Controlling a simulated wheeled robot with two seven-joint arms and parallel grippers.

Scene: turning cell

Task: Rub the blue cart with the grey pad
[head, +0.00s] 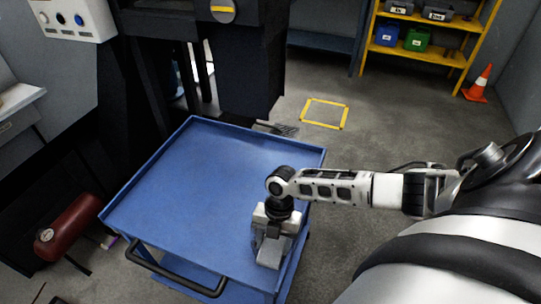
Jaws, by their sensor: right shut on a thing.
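The blue cart (190,190) stands in the middle of the head view, its flat top ringed by a low rim. My right gripper (268,246) reaches in from the right and points down over the cart's right front part. It is shut on the grey pad (270,254), a light grey block at the cart top near the right rim. The pad appears to be at the surface, but I cannot tell whether it touches. The gripper partly hides the pad. My left gripper is not in view.
The rest of the cart top is bare. A dark machine (235,60) stands behind the cart. A red cylinder (70,228) lies on the floor at left. A yellow shelf (425,52) with bins and an orange cone (480,83) stand at the back right.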

